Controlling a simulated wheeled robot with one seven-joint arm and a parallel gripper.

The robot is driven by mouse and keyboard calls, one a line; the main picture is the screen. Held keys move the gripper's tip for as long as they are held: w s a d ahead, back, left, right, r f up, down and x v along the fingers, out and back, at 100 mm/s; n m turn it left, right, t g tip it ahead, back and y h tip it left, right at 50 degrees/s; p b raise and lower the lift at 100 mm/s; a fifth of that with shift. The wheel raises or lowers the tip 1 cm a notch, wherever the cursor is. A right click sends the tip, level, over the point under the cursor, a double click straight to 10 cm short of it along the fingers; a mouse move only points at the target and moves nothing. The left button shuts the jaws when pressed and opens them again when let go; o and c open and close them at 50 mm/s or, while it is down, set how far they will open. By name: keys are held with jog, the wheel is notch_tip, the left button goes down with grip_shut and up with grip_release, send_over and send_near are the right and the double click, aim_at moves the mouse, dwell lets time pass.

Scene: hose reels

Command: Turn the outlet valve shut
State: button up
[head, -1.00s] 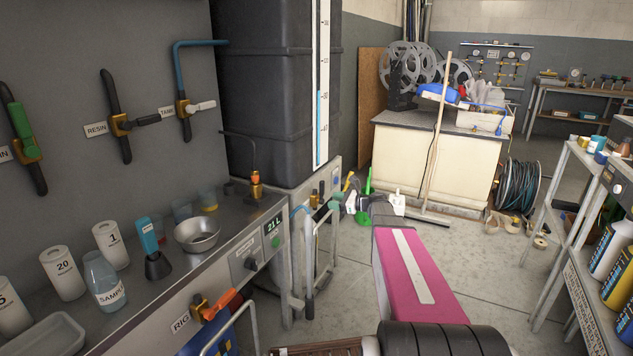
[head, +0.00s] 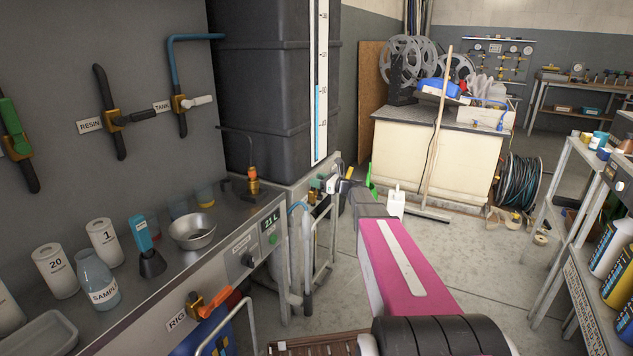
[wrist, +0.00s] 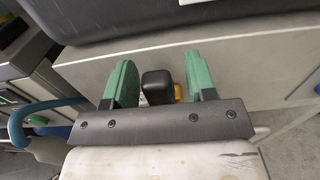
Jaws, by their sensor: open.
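The outlet valve (head: 312,197) sits low on the pale base under the dark tank. In the wrist view its black handle (wrist: 157,86) shows as a stubby block, with a bit of brass (wrist: 179,92) beside it. My gripper (wrist: 160,74) is open, with one green finger on each side of the handle. Gaps show between handle and fingers, so I see no grip on it. In the head view my gripper (head: 324,184) is at the valve and partly covers it. How far the handle is turned is hard to tell.
The steel bench (head: 150,275) with a bowl (head: 192,232) and bottles runs along the left. A metal hand rail (head: 325,240) stands just below the valve. The orange-handled RIG valve (head: 210,304) is at the bench front. Shelves (head: 575,240) stand right; open floor lies between.

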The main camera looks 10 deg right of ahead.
jog(key=shift+w+a, duration=0.25)
jog(key=shift+a, duration=0.1)
jog(key=shift+c, duration=0.3)
grip_shut()
